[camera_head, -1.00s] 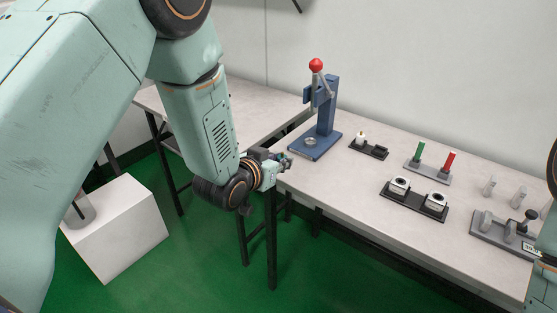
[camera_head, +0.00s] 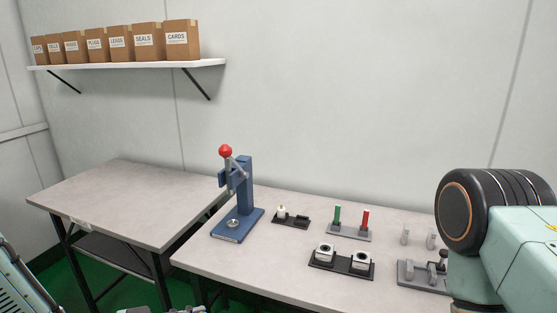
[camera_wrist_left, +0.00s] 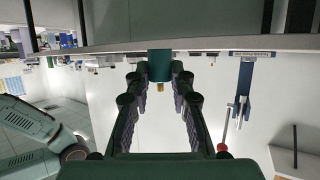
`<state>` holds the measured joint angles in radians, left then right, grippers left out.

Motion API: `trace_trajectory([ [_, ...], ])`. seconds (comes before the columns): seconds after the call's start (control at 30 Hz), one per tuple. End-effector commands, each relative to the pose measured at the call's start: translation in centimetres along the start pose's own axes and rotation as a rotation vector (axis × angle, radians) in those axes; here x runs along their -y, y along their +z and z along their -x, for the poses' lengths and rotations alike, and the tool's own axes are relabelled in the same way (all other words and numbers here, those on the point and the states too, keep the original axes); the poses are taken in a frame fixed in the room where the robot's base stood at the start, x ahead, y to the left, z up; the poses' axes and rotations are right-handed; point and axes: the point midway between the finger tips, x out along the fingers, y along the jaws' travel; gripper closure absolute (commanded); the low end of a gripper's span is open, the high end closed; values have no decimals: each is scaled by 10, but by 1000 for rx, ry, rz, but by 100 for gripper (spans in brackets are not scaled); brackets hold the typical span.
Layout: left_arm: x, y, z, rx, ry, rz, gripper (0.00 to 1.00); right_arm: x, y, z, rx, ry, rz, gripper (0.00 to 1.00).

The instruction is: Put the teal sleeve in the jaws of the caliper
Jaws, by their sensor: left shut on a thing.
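In the left wrist view my left gripper (camera_wrist_left: 160,78) is shut on a teal cylinder, the teal sleeve (camera_wrist_left: 160,60), held between its two fingertips. A small brass-coloured piece shows just below the sleeve in that picture. In the head view the grey caliper fixture (camera_head: 413,276) stands on the bench at the lower right. My right arm covers its right part, so the jaws cannot be seen clearly. My left gripper is barely at the bottom edge of the head view. My right gripper is not in view.
A blue press (camera_head: 243,190) with a red knob stands at the bench's left end. A small black holder (camera_head: 297,223), a stand with green and red pieces (camera_head: 349,234) and a black two-socket block (camera_head: 341,263) lie between. The left table (camera_head: 130,200) is clear.

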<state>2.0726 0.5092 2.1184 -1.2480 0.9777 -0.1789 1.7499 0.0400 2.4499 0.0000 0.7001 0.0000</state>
Motion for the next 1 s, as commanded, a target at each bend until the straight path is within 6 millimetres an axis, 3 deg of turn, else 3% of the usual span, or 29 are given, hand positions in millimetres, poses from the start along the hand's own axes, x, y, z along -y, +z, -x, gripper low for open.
trace_trajectory([
  [0.17,-18,-2,28,-7,94,-40,97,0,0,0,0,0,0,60],
  [0.4,-32,-23,53,-9,127,-56,97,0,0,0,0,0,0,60],
  [0.63,-21,-37,60,-3,60,-25,97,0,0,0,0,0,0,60],
  [1.0,-19,-40,60,2,58,-26,97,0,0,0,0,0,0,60],
])
